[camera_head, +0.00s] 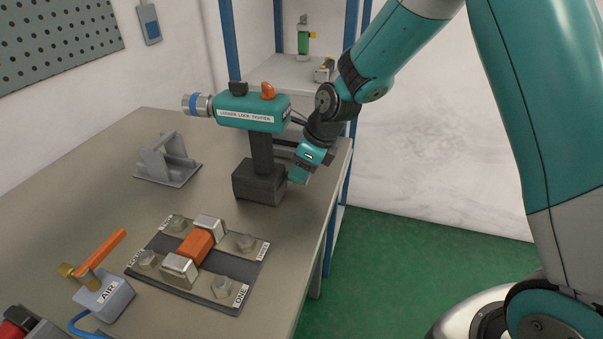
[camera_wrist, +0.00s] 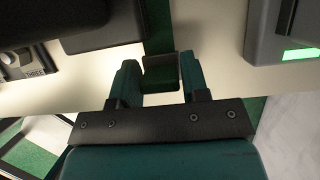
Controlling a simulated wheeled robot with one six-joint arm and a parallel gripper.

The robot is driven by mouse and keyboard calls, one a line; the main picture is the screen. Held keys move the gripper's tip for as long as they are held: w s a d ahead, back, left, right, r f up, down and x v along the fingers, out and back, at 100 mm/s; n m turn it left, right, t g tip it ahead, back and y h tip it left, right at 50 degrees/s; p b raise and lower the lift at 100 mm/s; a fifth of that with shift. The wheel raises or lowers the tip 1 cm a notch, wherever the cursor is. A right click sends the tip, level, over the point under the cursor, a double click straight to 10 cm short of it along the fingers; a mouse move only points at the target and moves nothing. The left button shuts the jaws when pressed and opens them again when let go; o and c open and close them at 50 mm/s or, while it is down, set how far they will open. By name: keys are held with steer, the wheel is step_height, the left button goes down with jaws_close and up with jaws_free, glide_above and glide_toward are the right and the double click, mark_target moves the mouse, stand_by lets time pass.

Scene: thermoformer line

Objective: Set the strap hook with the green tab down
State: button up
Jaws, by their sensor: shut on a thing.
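My gripper (camera_head: 297,174) is low over the right side of the bench, just right of the tool's dark base. In the wrist view its two teal fingers (camera_wrist: 161,82) are shut on a dark, square-ended piece (camera_wrist: 161,72). A dark green strip (camera_wrist: 158,28) runs up the picture beyond this piece; I cannot tell if it is part of it. No hook shape or clear green tab shows, so I cannot tell if the held piece is the strap hook. Its underside is hidden.
The teal tightening tool (camera_head: 250,112) stands on its dark base (camera_head: 259,184) beside my gripper. A bolt plate (camera_head: 225,296), a grey bracket (camera_head: 168,160) and an air valve (camera_head: 104,298) are on the bench (camera_head: 110,204). Behind is a shelf (camera_head: 283,70) with small items.

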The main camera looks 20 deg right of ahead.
steer(key=shift+f, duration=1.15)
steer(key=shift+f, duration=0.2)
steer(key=o, duration=0.9)
steer(key=shift+o, duration=0.2)
steer(key=shift+r, duration=0.15)
